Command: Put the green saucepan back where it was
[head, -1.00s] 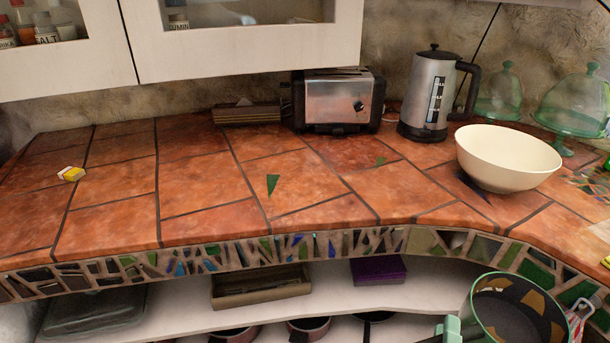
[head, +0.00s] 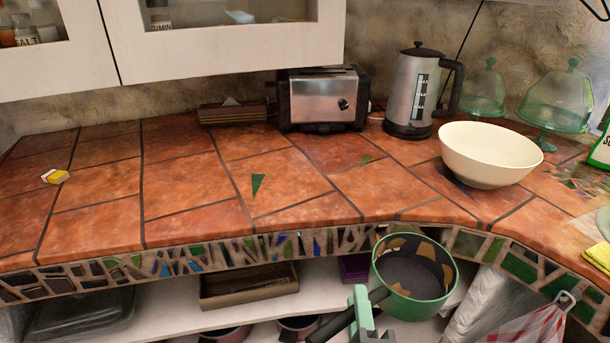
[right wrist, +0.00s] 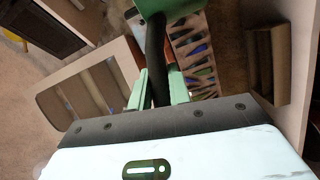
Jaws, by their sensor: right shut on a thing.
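The green saucepan (head: 415,302) shows in the head view at the lower right, in front of the counter's front edge and the shelf below. Its mouth faces up and toward me, and the inside is dark with tan patches. My right gripper (head: 362,312) is shut on its black handle. In the right wrist view the handle (right wrist: 155,60) runs between the green fingers (right wrist: 158,90), and part of the pan's green body (right wrist: 165,8) shows at the top. The tiled counter (head: 190,215) has a wide bare stretch at left and middle. My left gripper is not in view.
A cream bowl (head: 490,155), a kettle (head: 408,95), a toaster (head: 322,100) and green glass domes (head: 556,100) stand on the counter. A yellow-and-white block (head: 55,176) lies at left. A wooden tray (head: 250,288) and pans sit on the shelf below. Cabinets (head: 230,50) hang above.

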